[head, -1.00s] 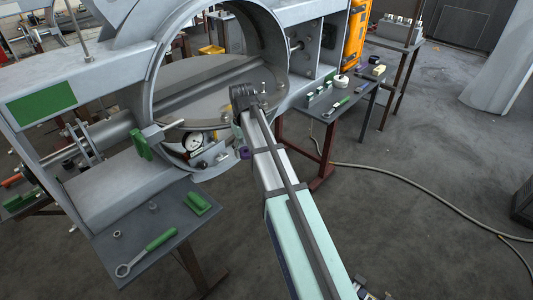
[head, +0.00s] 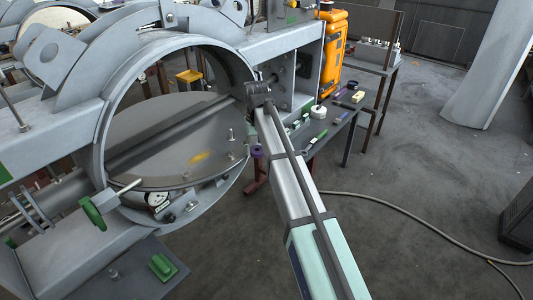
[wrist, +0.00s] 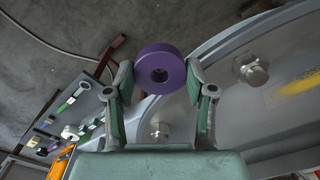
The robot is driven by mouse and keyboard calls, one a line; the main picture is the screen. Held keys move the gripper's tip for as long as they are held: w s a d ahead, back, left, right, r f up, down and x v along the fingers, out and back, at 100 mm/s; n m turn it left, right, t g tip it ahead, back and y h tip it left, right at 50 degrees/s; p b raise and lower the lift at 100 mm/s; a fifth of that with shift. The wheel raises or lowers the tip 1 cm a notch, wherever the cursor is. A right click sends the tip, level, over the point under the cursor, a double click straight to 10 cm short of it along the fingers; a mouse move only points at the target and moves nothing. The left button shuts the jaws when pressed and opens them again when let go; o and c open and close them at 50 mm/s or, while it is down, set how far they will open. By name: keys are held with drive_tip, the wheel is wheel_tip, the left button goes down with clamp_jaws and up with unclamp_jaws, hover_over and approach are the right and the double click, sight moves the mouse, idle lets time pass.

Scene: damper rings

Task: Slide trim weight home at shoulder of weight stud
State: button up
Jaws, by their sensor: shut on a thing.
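The trim weight, a thick purple ring with a centre hole (wrist: 160,70), is held between the fingertips of my gripper (wrist: 160,76) in the wrist view. In the head view the purple ring (head: 257,151) shows at the left edge of my arm, which hides most of the gripper. A bolt-like stud (wrist: 253,73) stands on the grey disc to the right of the ring in the wrist view. Another stud (wrist: 160,130) shows between the fingers, nearer the palm. The ring is apart from both in the picture. I cannot tell which is the weight stud.
The large grey disc (head: 150,140) sits inside a round metal housing (head: 103,125). A side table (head: 320,128) with small parts stands right of the housing. A hose (head: 400,202) crosses open floor.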

drive_tip(key=shift+n, duration=0.3)
drive_tip(key=w+a+r+p, duration=0.2)
drive_tip(key=w+a+r, duration=0.3)
drive_tip(key=w+a+r+p, duration=0.2)
drive_tip(key=w+a+r, duration=0.3)
drive_tip(key=shift+w+r, duration=0.25)
drive_tip(key=shift+w, duration=0.05)
drive_tip(key=shift+f+b, duration=0.7)
drive_tip(key=shift+f, duration=1.6)
drive_tip(key=shift+s, duration=0.1)
